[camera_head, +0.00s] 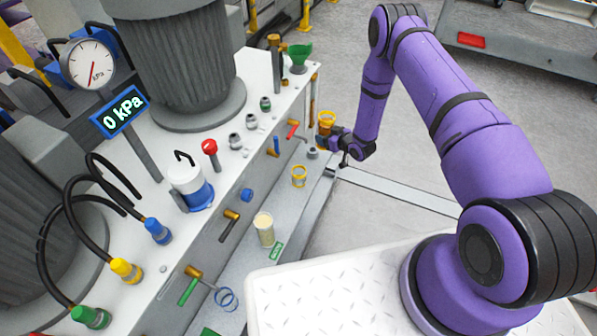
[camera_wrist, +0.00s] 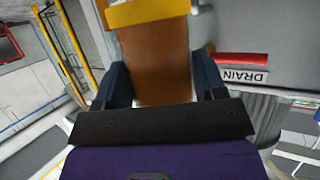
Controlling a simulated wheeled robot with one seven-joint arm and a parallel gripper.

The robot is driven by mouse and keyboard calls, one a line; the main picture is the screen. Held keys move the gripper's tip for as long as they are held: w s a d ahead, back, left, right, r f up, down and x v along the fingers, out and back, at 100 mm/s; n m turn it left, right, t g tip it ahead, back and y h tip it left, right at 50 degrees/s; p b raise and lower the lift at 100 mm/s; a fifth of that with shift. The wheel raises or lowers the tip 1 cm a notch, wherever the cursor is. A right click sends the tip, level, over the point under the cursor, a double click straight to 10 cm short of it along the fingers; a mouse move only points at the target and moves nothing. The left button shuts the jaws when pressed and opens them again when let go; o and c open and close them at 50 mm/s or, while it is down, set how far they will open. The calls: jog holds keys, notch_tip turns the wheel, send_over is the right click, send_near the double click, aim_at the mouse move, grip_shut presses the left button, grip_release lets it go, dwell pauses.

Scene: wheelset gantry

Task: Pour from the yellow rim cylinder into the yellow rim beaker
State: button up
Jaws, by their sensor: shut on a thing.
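The yellow rim cylinder (camera_head: 326,117) is held at the far end of the lower ledge and looks about upright. In the wrist view its amber-brown body (camera_wrist: 160,60) fills the space between the fingers, with the yellow rim at the top edge. My gripper (camera_head: 327,136) is shut on it; the dark fingers (camera_wrist: 161,82) press on both sides. The yellow rim beaker (camera_head: 299,176) stands on the ledge, nearer and a little left of the gripper, apart from it. Its contents are too small to make out.
A cream-filled container (camera_head: 264,231) and a blue ring-shaped item (camera_head: 227,299) are on the ledge (camera_head: 288,220) nearer me. Valve handles, including a red one (camera_head: 293,130), stick out from the bench side. A green funnel (camera_head: 299,54) stands behind.

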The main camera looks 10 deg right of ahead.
notch_tip(320, 180, down, 9)
jog(key=w+n+g+y, duration=0.1)
jog(key=n+y, duration=0.1)
jog(key=shift+d+r, duration=0.2)
jog(key=shift+f, duration=0.1)
jog(key=shift+s+a+f+n+t+h, duration=0.15)
jog(key=shift+a+n+t+h, duration=0.1)
jog(key=shift+n+h, duration=0.6)
jog(key=shift+s+a+f+n+t+h, duration=0.2)
jog(key=shift+n+h, duration=0.35)
jog(key=shift+n, duration=0.5)
jog(key=shift+s+a+n+t+h+p, duration=0.1)
jog(key=shift+a+n+t+h+p, duration=0.2)
jog(key=shift+a+n+p, duration=0.15)
dwell(0.8)
jog(key=shift+d+f+n+t+h+p, duration=0.15)
jog(key=shift+f+n+t+h+p, duration=0.3)
jog(key=shift+f+n, duration=0.55)
dwell(1.8)
jog(key=shift+d+f+h, duration=0.1)
jog(key=shift+f+h, duration=0.15)
jog(key=shift+f, duration=0.4)
jog(key=shift+r+n, duration=0.35)
jog(key=shift+n, duration=0.2)
